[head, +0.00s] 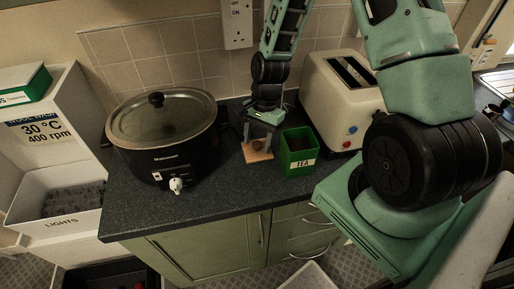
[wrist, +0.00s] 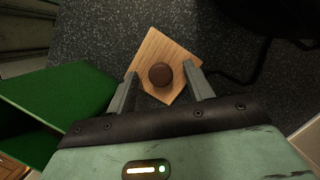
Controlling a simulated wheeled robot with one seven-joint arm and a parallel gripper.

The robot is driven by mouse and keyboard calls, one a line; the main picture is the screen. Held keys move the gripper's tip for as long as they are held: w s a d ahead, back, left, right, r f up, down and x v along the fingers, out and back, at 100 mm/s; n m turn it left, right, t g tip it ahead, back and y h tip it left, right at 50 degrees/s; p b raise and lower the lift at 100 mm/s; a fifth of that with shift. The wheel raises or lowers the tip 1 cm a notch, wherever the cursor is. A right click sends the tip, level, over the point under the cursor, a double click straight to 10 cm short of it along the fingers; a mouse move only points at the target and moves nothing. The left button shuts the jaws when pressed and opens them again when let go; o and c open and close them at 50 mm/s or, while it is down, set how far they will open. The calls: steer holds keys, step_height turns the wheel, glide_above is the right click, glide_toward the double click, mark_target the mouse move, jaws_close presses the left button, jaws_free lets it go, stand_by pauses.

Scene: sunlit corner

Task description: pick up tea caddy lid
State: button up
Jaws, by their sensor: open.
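The tea caddy lid (wrist: 166,47) is a square piece of light wood with a round dark brown knob (wrist: 160,75) in its middle. It lies on the dark speckled counter, and in the head view the lid (head: 257,156) is just left of the tea caddy. My gripper (wrist: 163,88) is open, its two fingers on either side of the knob, with a gap showing on each side. In the head view my gripper (head: 260,142) points down over the lid and partly hides it. The green tea caddy (head: 298,152), labelled TEA, stands open beside it; it also shows in the wrist view (wrist: 75,90).
A black slow cooker (head: 163,138) with a glass lid stands left on the counter (head: 215,196). A cream toaster (head: 335,105) stands behind and right of the caddy. The tiled wall is behind. The counter's front is clear. A dark cable lies near the lid.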

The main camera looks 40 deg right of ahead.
mark_target(255, 145)
steer(key=c, duration=1.1)
steer(key=shift+o, duration=0.2)
steer(key=shift+r, duration=0.15)
steer(key=shift+w+r+b, duration=0.1)
steer(key=shift+r+b, duration=0.3)
steer(key=shift+r, duration=0.2)
step_height(255, 145, up, 2)
steer(key=shift+b, duration=0.35)
steer(key=s+a+b, duration=0.2)
steer(key=s+a, duration=0.1)
steer(key=a, duration=0.1)
steer(key=s+a+b, duration=0.2)
steer(key=s+a, duration=0.1)
steer(key=a, duration=0.1)
steer(key=s+a+b, duration=0.1)
steer(key=s+a, duration=0.2)
steer(key=s, duration=0.1)
steer(key=shift+a+f+b, duration=0.4)
steer(key=b, duration=0.2)
steer(key=shift+a+b, duration=0.2)
steer(key=shift+b, duration=0.1)
steer(key=shift+s+a+b, duration=0.15)
steer(key=shift+a+b, duration=0.15)
steer(key=shift+b, duration=0.85)
steer(key=b, duration=0.2)
steer(key=s+a+b, duration=0.1)
steer(key=shift+s+r+b, duration=0.15)
steer(key=shift+r+b, duration=0.15)
steer(key=shift+b, duration=0.05)
